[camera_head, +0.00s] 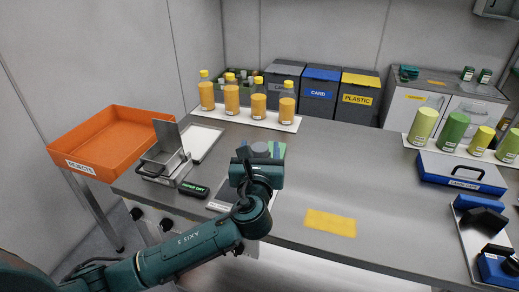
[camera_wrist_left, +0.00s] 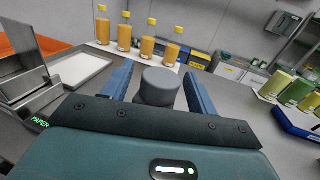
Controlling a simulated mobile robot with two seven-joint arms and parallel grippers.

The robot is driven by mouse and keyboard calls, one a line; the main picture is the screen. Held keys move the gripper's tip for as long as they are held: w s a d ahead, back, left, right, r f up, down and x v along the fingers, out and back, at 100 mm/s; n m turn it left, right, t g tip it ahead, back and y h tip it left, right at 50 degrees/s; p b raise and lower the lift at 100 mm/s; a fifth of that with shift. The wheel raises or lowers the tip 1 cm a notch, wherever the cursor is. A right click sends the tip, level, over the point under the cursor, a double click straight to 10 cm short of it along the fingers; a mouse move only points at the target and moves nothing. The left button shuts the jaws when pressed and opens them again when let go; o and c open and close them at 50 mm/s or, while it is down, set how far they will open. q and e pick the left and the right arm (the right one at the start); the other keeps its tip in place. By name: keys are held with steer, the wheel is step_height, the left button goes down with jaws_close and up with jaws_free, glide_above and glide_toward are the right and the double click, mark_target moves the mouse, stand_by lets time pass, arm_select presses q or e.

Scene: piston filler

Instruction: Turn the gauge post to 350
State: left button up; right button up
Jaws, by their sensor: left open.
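A grey round post (camera_wrist_left: 159,84), which looks like the gauge post, stands upright between the two blue fingers of my left gripper (camera_wrist_left: 160,76) in the left wrist view. A gap shows on each side of it, so the fingers are open around it and not pressed on it. I cannot read any scale or number on the post. My right gripper is not in view.
A metal hinged device (camera_head: 163,160) and a green-lit display (camera_head: 194,188) stand left of my gripper. Bottles of orange liquid (camera_head: 257,103) stand on a white tray behind. An orange rejects bin (camera_head: 110,135) is far left. The bench around the yellow mat (camera_head: 330,222) is clear.

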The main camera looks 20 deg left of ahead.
arm_select(q)
steer(key=c, duration=1)
